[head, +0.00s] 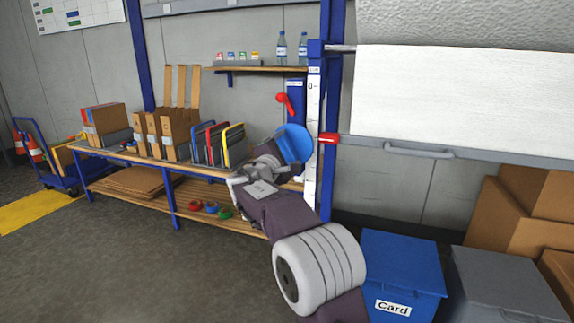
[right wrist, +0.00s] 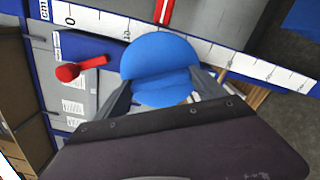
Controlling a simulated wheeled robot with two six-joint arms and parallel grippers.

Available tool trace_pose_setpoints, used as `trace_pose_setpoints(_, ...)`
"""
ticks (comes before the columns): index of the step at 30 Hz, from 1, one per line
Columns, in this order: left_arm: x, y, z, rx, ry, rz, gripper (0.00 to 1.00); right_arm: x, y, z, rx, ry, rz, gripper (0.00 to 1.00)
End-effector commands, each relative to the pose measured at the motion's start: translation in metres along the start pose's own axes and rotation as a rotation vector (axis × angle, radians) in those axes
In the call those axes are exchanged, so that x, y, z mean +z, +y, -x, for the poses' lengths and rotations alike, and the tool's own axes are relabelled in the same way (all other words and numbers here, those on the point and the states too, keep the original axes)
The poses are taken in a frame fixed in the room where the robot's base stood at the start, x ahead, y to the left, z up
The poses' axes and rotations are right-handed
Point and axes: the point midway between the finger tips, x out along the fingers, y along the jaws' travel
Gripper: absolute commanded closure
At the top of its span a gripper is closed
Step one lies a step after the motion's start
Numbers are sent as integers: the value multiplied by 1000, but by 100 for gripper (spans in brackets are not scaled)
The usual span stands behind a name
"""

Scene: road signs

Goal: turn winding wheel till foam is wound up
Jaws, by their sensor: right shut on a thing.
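A blue round piece, seemingly the winding wheel (head: 294,143), stands by the blue post. It also shows in the right wrist view (right wrist: 160,65), between the two fingers. My right gripper (head: 279,150) is shut on it and hides part of it. The foam (head: 460,100) is a wide white sheet hanging at the right, below a thick pale roll (head: 465,22). A grey bar with a handle (head: 418,151) runs along its lower edge, with a red piece (head: 328,138) at the left end. My left gripper is not in view.
A red lever (head: 285,100) sits on a blue box beside the post; it shows in the wrist view (right wrist: 80,68). A white ruler (head: 312,130) runs down the post. A bench with folders (head: 215,145) is left, a blue Card bin (head: 402,268) below right.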

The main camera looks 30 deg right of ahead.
Motion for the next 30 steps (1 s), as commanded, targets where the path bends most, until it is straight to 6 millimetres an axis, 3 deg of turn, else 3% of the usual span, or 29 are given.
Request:
trace_pose_setpoints(1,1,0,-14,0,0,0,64,-4,-7,0,0,0,-43,60)
trace_pose_setpoints(12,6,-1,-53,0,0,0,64,-3,-5,0,0,0,-392,60)
trace_pose_setpoints(30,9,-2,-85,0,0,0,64,-1,-2,0,-3,-2,-797,60)
